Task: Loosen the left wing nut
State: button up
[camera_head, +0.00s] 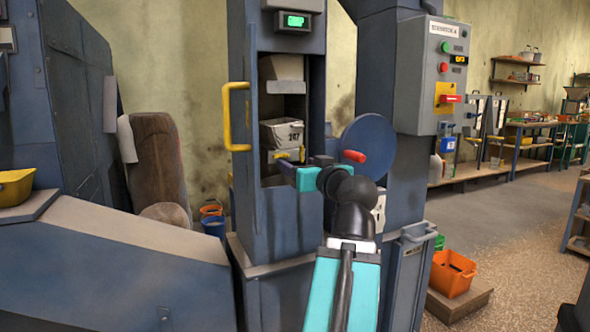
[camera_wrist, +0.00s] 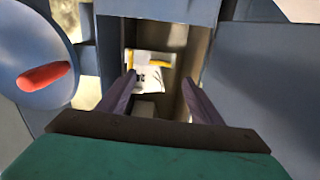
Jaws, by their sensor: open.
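The elevator's open shaft holds a pale grey bucket (camera_head: 283,132) with dark digits on its front. A yellow part (camera_head: 281,156) shows just below it, partly hidden by my gripper; I cannot tell whether it is a wing nut. My gripper (camera_head: 287,167) is at the shaft opening, in front of and below the bucket. In the wrist view my gripper (camera_wrist: 158,84) has its two dark fingers apart with nothing between them. Beyond the fingertips show the bucket (camera_wrist: 147,79) and a yellow strip (camera_wrist: 152,60). No left wing nut can be made out clearly.
A yellow handle (camera_head: 236,117) stands left of the opening. A round blue-grey disc (camera_head: 375,140) with a red grip (camera_head: 354,156) is close to the right of my gripper. A control box (camera_head: 433,75) hangs farther right. An orange crate (camera_head: 451,274) stands low at right.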

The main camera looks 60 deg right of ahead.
jog(key=shift+b+v, duration=1.45)
jog(key=shift+v, duration=0.5)
jog(key=shift+a, duration=0.1)
